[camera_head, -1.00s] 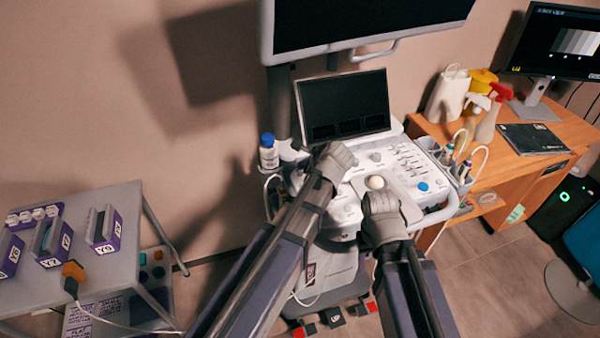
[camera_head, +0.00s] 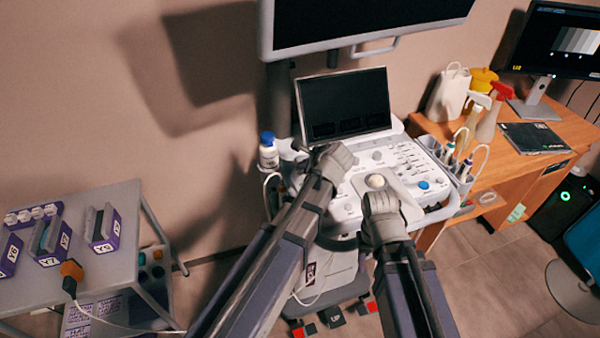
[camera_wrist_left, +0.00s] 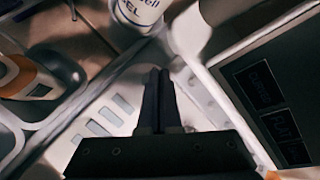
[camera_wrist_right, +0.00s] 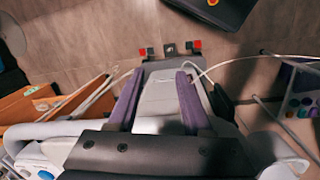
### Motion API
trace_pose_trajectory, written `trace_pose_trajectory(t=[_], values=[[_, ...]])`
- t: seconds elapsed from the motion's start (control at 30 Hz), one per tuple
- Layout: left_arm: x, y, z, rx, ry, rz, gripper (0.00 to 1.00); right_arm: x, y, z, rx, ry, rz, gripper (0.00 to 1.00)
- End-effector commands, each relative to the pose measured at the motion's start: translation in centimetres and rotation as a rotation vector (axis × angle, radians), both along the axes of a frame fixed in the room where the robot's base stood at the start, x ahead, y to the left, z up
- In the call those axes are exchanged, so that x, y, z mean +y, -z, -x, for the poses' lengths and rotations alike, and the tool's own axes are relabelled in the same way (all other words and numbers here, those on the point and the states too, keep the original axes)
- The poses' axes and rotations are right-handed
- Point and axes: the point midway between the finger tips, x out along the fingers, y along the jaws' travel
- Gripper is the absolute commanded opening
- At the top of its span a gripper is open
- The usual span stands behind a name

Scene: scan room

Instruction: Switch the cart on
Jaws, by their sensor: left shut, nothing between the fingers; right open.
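The cart is an ultrasound cart with a pale control panel (camera_head: 405,160), a dark touch screen (camera_head: 345,103) and a large dark monitor (camera_head: 365,22) above. The panel bears a white trackball (camera_head: 375,181), a blue button (camera_head: 423,185) and rows of keys. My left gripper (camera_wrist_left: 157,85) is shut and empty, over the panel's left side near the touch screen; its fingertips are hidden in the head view. My right gripper (camera_wrist_right: 158,88) is open and empty at the panel's front edge, pointing down toward the cart's base. I cannot make out a power switch.
A white bottle with a blue cap (camera_head: 268,150) stands at the panel's left. A grey side table (camera_head: 130,258) with purple-labelled holders is at left. A wooden desk (camera_head: 545,165) with spray bottles and a lit monitor is at right. Pedals (camera_head: 335,318) sit at the cart's foot.

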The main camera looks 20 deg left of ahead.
Motion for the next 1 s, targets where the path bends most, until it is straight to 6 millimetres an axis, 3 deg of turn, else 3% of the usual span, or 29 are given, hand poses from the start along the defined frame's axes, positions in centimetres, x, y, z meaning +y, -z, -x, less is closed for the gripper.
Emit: trace_pose_trajectory(t=[1.0], values=[[0.0, 0.81, -0.01, 0.0, 0.0, 0.0, 0.0, 0.0, 0.81, 0.0, 0.0, 0.0, 0.0, 0.5]])
